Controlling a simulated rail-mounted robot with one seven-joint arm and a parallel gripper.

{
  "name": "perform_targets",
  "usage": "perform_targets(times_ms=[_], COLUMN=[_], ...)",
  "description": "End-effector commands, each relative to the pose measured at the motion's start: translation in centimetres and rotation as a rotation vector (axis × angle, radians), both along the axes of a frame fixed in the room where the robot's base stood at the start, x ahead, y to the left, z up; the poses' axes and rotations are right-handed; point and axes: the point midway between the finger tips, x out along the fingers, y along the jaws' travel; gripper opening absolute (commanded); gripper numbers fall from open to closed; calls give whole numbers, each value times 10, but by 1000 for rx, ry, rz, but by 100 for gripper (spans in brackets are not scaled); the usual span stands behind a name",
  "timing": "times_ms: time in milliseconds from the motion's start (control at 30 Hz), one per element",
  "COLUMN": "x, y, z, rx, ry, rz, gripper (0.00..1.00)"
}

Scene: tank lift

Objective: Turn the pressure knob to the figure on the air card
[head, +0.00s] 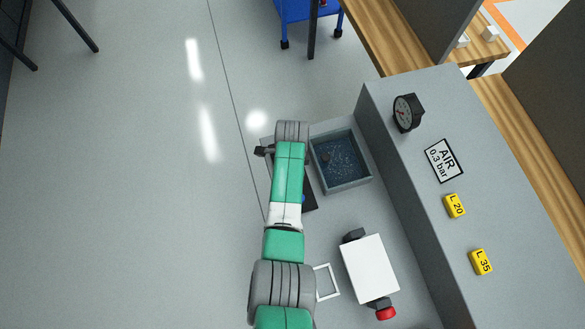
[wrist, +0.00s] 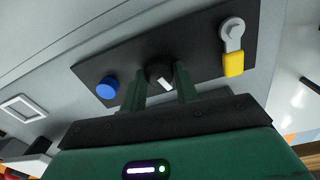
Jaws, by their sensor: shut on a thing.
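The pressure knob (wrist: 160,74) is a round black knob with a white pointer mark, on a dark panel in the wrist view. My gripper (wrist: 160,88) has its two green fingers on either side of the knob and is shut on it. In the head view my arm hides the knob and my gripper. The air card (head: 444,160) is white with a black border and reads "AIR 0.3 bar". A round black gauge (head: 407,113) stands above the card on the grey cabinet; its reading is too small to tell.
The dark panel (wrist: 205,40) also bears a blue button (wrist: 107,87) and a grey lever with a yellow end (wrist: 233,64). A grey tank of water (head: 341,161) and a white box with a red button (head: 369,268) are right of my arm. Yellow tags L20 (head: 454,206) and L35 (head: 481,262) sit below the card.

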Motion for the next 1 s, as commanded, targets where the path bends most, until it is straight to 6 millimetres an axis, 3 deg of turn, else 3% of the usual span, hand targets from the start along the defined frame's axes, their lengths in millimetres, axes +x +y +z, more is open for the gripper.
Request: perform_targets(times_ms=[267,300,400,700,1000], x=[0,0,0,0,2], y=[0,0,0,0,0], z=[1,1,1,5,62], rx=[1,0,0,0,-1], ry=[0,0,0,0,-2], rz=[0,1,1,1,1], gripper=[8,34,52,52,52])
